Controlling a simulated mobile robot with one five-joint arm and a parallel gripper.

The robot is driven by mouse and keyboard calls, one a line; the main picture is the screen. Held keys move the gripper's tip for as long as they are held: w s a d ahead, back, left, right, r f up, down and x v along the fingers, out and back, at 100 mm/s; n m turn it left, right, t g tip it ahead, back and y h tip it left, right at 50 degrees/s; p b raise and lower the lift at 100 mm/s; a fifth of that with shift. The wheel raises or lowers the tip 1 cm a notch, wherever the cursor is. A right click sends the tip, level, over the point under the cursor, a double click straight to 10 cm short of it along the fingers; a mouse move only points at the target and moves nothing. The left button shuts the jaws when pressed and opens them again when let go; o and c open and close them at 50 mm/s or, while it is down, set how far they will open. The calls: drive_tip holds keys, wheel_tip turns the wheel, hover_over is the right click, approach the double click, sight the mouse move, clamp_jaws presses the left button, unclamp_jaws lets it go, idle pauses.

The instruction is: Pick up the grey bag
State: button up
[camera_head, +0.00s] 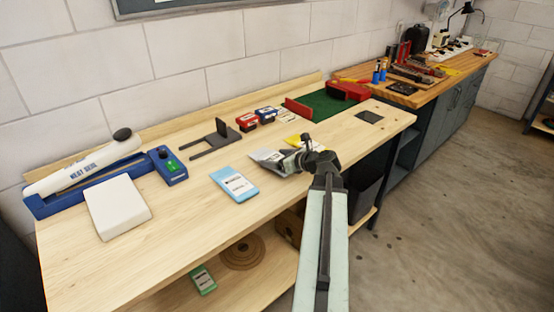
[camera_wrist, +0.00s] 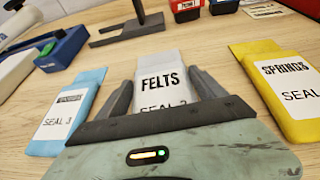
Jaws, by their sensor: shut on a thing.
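The grey bag (camera_wrist: 163,62) carries a white label reading "FELTS" and "SEAL", its lower part hidden by my gripper. It lies between the two fingers of my gripper (camera_wrist: 161,90), which is shut on it. In the head view the grey bag (camera_head: 264,157) shows at the left of my gripper (camera_head: 282,165), over the middle of the wooden bench. I cannot tell whether the bag touches the bench top.
A light blue bag (camera_head: 234,183) lies to the left and a yellow bag (camera_wrist: 270,85) to the right. A dark forked stand (camera_head: 213,139) and red and blue boxes (camera_head: 256,117) stand behind. A white box (camera_head: 117,207) and blue sealer (camera_head: 85,183) are far left. Front bench (camera_head: 180,245) is clear.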

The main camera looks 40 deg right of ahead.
sight(276, 159)
wheel_tip(276, 159, up, 9)
drive_tip(key=p, duration=0.8)
drive_tip(key=shift+f, duration=0.1)
